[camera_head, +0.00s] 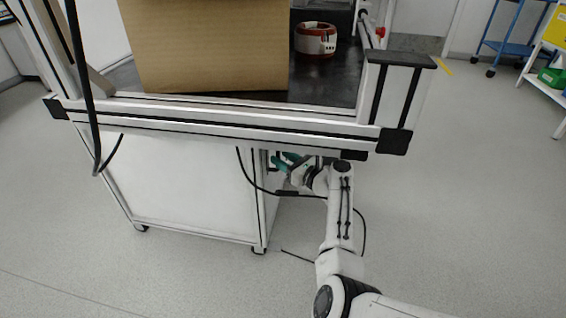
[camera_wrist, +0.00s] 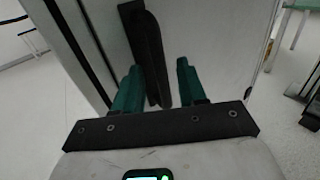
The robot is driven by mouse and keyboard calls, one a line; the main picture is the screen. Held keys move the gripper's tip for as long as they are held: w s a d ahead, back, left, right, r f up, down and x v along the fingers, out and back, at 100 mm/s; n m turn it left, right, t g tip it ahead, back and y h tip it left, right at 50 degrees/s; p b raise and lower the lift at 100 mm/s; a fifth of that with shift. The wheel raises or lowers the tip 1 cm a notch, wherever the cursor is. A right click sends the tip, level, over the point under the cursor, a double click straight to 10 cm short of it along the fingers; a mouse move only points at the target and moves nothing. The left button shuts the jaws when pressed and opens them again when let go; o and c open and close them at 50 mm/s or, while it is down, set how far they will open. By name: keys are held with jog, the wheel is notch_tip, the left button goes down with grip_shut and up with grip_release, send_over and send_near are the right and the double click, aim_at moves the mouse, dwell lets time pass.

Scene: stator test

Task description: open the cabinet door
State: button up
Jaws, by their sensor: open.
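The white cabinet (camera_head: 190,185) stands under the workbench in the head view. My gripper (camera_head: 287,160) is at its right side, just under the bench edge, with teal fingers partly hidden by my wrist. In the wrist view, a light grey door panel (camera_wrist: 215,45) fills the middle. A long black handle (camera_wrist: 148,45) stands upright on it. My gripper (camera_wrist: 157,78) is open, with one teal finger on each side of the handle's lower part. I cannot tell whether either finger touches it. The door appears closed, though its edges are only partly visible.
The workbench frame (camera_head: 230,125) overhangs the cabinet and my gripper. A cardboard box (camera_head: 210,45) and a red-and-white ring-shaped part (camera_head: 316,39) sit on top. A black cable (camera_head: 250,172) hangs near my gripper. The floor (camera_head: 470,200) to the right is clear.

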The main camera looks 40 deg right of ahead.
jog(key=shift+c, duration=0.4)
grip_shut()
dwell(0.4)
